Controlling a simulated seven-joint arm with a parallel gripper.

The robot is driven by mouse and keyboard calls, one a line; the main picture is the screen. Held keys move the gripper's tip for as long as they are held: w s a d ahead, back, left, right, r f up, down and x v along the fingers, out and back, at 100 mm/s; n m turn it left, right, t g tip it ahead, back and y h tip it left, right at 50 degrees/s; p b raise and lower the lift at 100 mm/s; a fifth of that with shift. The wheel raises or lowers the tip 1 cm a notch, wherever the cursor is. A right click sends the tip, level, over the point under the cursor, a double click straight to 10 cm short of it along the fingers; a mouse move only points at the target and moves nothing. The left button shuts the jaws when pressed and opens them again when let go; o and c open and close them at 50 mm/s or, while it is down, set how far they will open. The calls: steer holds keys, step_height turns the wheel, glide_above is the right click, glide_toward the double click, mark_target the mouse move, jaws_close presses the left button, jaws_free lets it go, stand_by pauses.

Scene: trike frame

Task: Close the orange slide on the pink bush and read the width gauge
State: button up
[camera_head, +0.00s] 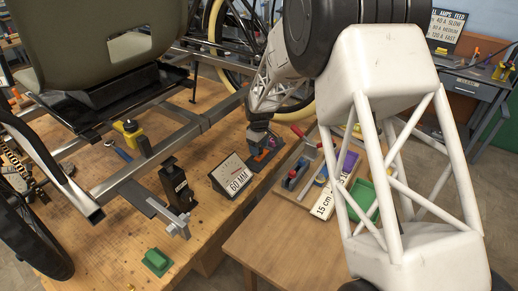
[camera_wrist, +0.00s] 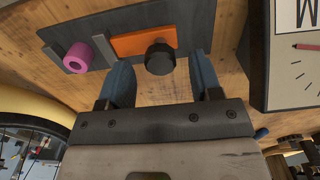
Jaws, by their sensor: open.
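The orange slide (camera_wrist: 135,43) lies on a dark grey base plate (camera_wrist: 52,33) and carries a black round knob (camera_wrist: 160,60). The pink bush (camera_wrist: 76,60) stands on the same plate, left of the slide in the wrist view, with a gap between them. My gripper (camera_wrist: 162,72) is open, its two blue fingers on either side of the knob; I cannot tell if they touch it.
A tool tray (camera_head: 294,181) and a white 15 cm label block (camera_head: 323,202) lie to the right. The near tabletop (camera_head: 275,245) is clear.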

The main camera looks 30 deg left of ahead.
mark_target(265, 151)
steer(key=shift+f, duration=0.6)
steer(key=shift+c, duration=0.2)
steer(key=c, duration=0.6)
steer(key=shift+o, duration=0.2)
steer(key=shift+w, duration=1.95)
steer(key=o, duration=0.4)
steer(key=shift+w, duration=0.3)
steer(key=shift+o, duration=1)
steer(key=shift+r, duration=0.2)
step_height(265, 151, up, 8)
steer(key=shift+f, duration=0.25)
